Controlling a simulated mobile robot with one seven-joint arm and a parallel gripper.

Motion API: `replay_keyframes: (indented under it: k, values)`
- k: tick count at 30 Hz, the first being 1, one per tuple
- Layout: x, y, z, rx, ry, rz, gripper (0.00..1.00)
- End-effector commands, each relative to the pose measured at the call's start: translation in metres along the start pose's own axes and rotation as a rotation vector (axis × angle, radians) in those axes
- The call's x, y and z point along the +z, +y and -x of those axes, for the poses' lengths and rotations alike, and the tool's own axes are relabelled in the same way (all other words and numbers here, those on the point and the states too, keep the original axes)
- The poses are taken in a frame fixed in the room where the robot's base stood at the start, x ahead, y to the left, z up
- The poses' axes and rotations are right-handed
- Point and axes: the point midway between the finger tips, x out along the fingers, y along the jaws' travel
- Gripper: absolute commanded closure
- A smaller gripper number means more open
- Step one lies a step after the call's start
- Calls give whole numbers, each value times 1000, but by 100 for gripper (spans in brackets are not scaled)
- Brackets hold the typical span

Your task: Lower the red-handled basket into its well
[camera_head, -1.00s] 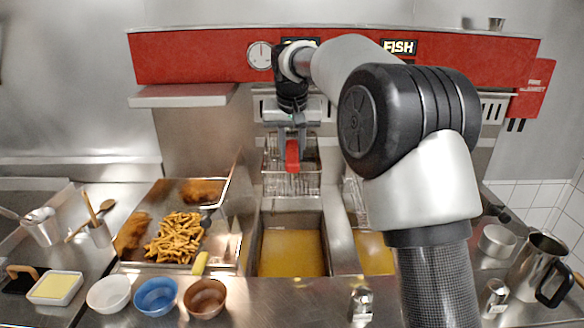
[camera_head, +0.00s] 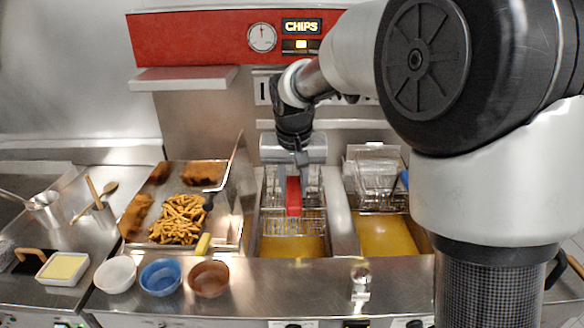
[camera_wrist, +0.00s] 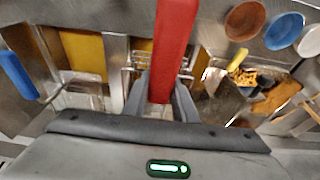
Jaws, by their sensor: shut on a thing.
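My gripper (camera_head: 293,168) is shut on the red handle (camera_head: 293,197) of a wire basket (camera_head: 292,222). In the wrist view the red handle (camera_wrist: 172,45) runs up between the two fingers (camera_wrist: 160,100). The basket hangs over the left fryer well (camera_head: 272,248), under the CHIPS sign, with its front lower part close above or at the yellow oil. I cannot tell whether it touches the oil. My gripper hides part of the basket's back.
A second basket (camera_head: 376,180) with a blue handle (camera_head: 405,179) hangs at the right well (camera_head: 388,236). A tray of chips (camera_head: 178,218) with tongs stands left. Bowls (camera_head: 160,277) line the front counter. A steel divider (camera_head: 342,225) separates the wells.

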Motion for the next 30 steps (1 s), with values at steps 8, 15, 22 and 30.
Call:
replay_keyframes:
  k: [8,15,22,30]
  values:
    - [8,0,-32,0,0,0,100]
    - [15,0,-60,0,1,0,100]
    - [22,0,-86,-1,1,0,100]
    - [31,0,-118,0,1,0,100]
